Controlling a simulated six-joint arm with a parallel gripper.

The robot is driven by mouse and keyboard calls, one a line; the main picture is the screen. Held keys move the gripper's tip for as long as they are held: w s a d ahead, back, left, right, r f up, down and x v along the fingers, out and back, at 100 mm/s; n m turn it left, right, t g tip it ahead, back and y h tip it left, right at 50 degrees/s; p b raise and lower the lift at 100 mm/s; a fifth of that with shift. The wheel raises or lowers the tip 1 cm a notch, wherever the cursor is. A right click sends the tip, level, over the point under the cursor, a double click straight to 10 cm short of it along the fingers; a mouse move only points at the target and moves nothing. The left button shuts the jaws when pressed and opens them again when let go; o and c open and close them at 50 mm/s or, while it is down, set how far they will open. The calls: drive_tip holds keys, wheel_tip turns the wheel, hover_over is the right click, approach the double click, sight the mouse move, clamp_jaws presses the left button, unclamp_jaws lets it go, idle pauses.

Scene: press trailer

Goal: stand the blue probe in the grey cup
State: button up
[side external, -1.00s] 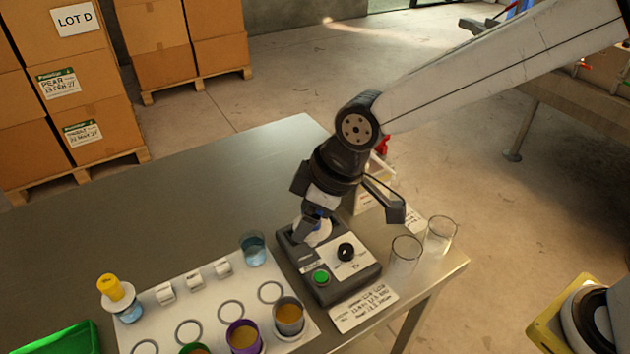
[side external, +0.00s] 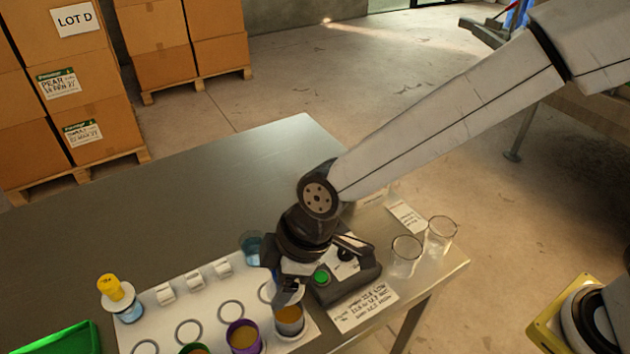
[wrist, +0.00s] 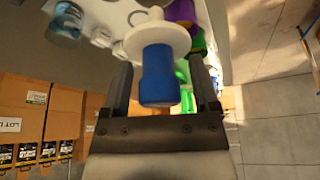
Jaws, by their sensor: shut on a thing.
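The blue probe (wrist: 157,76), with a white disc on it, is between the fingers of my gripper (wrist: 161,66) in the wrist view. My gripper (side external: 288,288) is shut on it. In the side view the probe is mostly hidden by the gripper. The grey cup (side external: 289,322) holds something orange-brown and stands at the right end of the front row on the white board. My gripper is close above and behind it, partly covering it. I cannot tell whether the probe's lower end is inside the cup.
A purple cup (side external: 243,338) and a green cup (side external: 194,350) stand left of the grey cup. A yellow probe (side external: 110,287) stands in a jar farther left. A glass of blue liquid (side external: 251,248), a control box (side external: 345,275) and two clear glasses (side external: 405,255) are nearby.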

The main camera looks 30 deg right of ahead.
drive_tip(key=shift+f, duration=2.8)
drive_tip(key=shift+f, duration=0.6)
drive_tip(key=o, duration=1.1)
drive_tip(key=shift+c, duration=0.2)
drive_tip(key=shift+r, duration=0.15)
drive_tip(key=v, duration=1)
drive_tip(key=shift+d+r, duration=0.15)
drive_tip(key=shift+r, duration=0.15)
wheel_tip(320, 180, up, 9)
idle(1.1)
